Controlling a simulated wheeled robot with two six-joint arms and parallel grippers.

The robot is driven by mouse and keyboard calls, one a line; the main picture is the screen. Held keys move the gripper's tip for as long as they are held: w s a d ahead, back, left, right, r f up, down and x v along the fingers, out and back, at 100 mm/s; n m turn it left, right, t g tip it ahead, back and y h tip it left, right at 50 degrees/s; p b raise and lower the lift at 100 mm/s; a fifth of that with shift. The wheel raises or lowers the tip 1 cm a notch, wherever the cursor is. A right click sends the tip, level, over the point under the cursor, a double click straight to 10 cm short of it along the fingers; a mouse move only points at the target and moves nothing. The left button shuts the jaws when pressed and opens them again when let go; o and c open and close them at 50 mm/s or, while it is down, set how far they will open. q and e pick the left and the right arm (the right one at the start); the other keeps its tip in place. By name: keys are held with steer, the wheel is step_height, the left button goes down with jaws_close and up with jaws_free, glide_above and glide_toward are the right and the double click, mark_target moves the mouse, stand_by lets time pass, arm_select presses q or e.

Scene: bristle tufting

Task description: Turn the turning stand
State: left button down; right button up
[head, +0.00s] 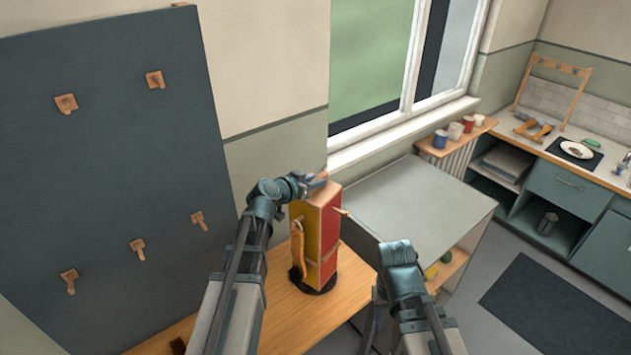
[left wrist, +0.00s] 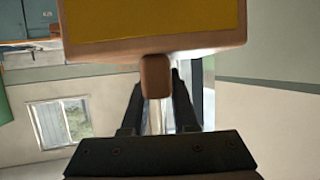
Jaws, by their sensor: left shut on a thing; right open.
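The turning stand (head: 330,228) is an upright wooden block with red and yellow panels on a round black base (head: 316,281) on the wooden table. Wooden pegs stick out of it, and a tan brush-like piece (head: 298,248) hangs on its left face. My left gripper (head: 318,180) is at the top of the stand, shut on a wooden peg. In the left wrist view the brown peg (left wrist: 155,76) sits between the dark fingers, against the wooden edge beside a yellow panel (left wrist: 150,18). My right gripper (head: 400,253) is open, apart from the stand to its right; its fingertips are hardly visible.
A dark pegboard (head: 110,150) with several wooden hooks stands at the left. A grey-topped cabinet (head: 415,205) is right of the stand, below the window. The wooden table (head: 270,315) is mostly bare in front, with a small dark brush at its front left.

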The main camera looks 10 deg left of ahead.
arm_select(q)
steer(key=shift+a+f+m+g+h, duration=0.1)
steer(key=shift+m+g+h, duration=0.6)
steer(key=shift+m+h, duration=0.45)
steer(key=shift+s+m+g+h, duration=0.15)
steer(key=shift+m+g+h, duration=0.15)
steer(key=shift+m+h, duration=0.15)
steer(key=c, duration=0.7)
jaws_free()
steer(key=shift+s+a+r, duration=0.2)
steer(key=shift+s+r, duration=0.05)
steer(key=p+v, duration=0.5)
steer(key=v, duration=0.7)
steer(key=shift+s+a, duration=0.25)
steer(key=shift+s, duration=0.1)
